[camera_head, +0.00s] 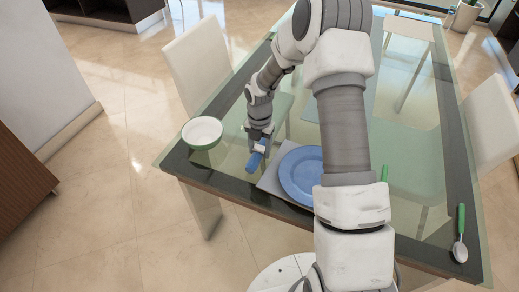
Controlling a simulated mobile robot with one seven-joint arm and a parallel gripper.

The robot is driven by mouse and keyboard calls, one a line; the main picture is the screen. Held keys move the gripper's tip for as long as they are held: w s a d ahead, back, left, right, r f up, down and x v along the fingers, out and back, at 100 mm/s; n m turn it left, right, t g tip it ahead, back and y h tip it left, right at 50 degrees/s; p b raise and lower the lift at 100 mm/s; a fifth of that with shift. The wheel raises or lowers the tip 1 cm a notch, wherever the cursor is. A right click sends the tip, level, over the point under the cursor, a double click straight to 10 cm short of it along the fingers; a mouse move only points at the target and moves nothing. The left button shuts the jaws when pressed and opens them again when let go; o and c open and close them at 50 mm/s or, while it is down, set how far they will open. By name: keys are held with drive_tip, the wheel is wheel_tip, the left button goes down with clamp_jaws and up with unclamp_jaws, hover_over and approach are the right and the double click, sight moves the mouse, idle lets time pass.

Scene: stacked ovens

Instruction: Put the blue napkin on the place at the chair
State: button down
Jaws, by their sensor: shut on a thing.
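A blue rolled napkin (254,161) is held at the end of my arm, above or at the left edge of a grey placemat (269,181). My gripper (259,147) is shut on the napkin; a pale band shows around it. I cannot tell whether the napkin touches the table. A blue plate (301,172) lies on the placemat, partly hidden by my arm. A white chair (197,62) stands at the table's left side and another white chair (496,122) at its right side.
The glass table (236,125) has a dark border. A green and white bowl (202,132) stands at its near left corner, left of the napkin. A green-handled spoon (460,236) lies at the right edge. Another green handle (385,173) shows beside my arm.

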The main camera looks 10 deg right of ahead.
drive_tip(key=shift+f, duration=0.2)
drive_tip(key=shift+c, duration=1.3)
unclamp_jaws()
drive_tip(key=shift+r, duration=0.2)
